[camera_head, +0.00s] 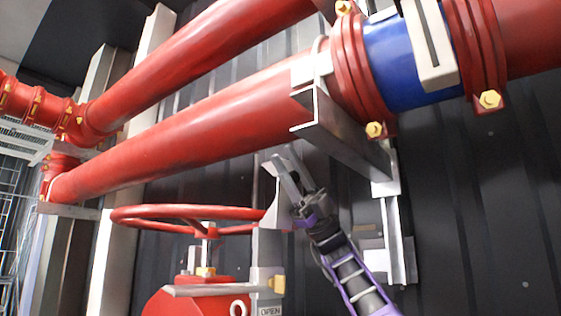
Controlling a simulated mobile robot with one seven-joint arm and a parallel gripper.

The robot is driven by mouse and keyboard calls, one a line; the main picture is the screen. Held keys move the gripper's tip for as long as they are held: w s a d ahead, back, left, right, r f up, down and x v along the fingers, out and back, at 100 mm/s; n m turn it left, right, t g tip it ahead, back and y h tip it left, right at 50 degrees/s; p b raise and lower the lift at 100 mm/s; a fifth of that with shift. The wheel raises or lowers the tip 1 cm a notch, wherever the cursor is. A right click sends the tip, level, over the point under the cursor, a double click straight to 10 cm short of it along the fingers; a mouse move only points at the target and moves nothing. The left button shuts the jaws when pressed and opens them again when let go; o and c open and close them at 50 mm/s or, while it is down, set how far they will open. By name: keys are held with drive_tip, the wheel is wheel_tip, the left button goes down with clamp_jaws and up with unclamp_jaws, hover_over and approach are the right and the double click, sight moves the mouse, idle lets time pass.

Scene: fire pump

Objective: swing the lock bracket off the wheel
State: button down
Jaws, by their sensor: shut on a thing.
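The red handwheel (150,221) lies level on top of the red valve body at lower centre-left. The lock bracket (271,212) is a pale grey metal piece at the wheel's right edge, rising above the rim. My gripper (284,164) reaches up from the lower right and is shut on the lock bracket near its upper part. The fingers and purple gripper body hide part of the bracket. The exact contact between bracket and wheel rim cannot be made out.
A large red pipe (200,118) runs close above my gripper, with a grey pipe support (345,143) just to its right. A grey post (268,248) with a yellow bolt stands below the bracket. The dark ribbed wall (470,215) is behind; the lower right is clear.

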drive_tip(key=shift+s+d+f+n+g+h, duration=0.1)
drive_tip(key=shift+s+f+n+g+h, duration=0.1)
drive_tip(key=shift+n+g+h, duration=0.35)
drive_tip(key=shift+s+d+f+n+g+h, duration=0.15)
drive_tip(key=shift+f+n+g+h, duration=0.2)
drive_tip(key=shift+n, duration=0.35)
drive_tip(key=shift+s+d+f+n+g+h, duration=0.1)
drive_tip(key=shift+s+n+g+h, duration=0.05)
drive_tip(key=shift+n+g+h, duration=0.4)
drive_tip(key=shift+n, duration=0.3)
drive_tip(key=c, duration=0.6)
unclamp_jaws()
drive_tip(key=shift+f, duration=0.1)
drive_tip(key=p+v, duration=0.3)
drive_tip(key=v, duration=1.4)
drive_tip(key=shift+w+d, duration=0.2)
